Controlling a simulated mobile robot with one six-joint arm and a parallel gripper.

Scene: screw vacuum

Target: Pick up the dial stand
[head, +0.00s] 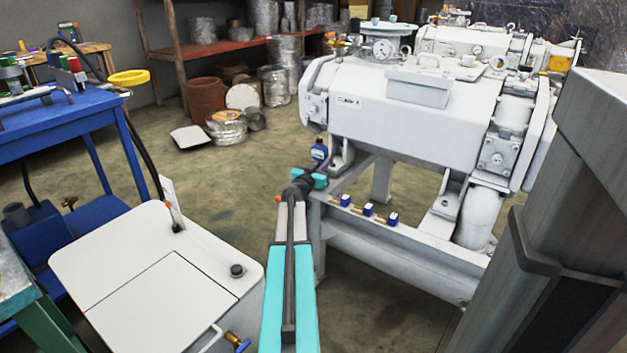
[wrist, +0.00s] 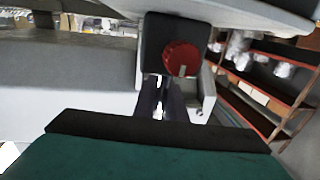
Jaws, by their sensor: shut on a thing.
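In the wrist view, a dark block with a round red knob (wrist: 181,58), which I take to be the dial stand, is straight ahead of my gripper (wrist: 162,88). My dark fingers are shut on its lower part, close together. The block looks upright beside a pale grey metal part, and I cannot tell whether it still touches a surface. In the head view my gripper (head: 318,180) is at the left end of the machine's frame. A small blue thing (head: 319,150) shows just beyond it. I cannot tell whether that is the same stand.
The large white vacuum machine (head: 430,110) stands right of and beyond my gripper. Several small blue-capped parts (head: 368,209) sit along its frame rail (head: 400,250). A white cabinet (head: 150,270) is at lower left, a blue table (head: 60,125) behind it. Open floor (head: 225,185) lies between.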

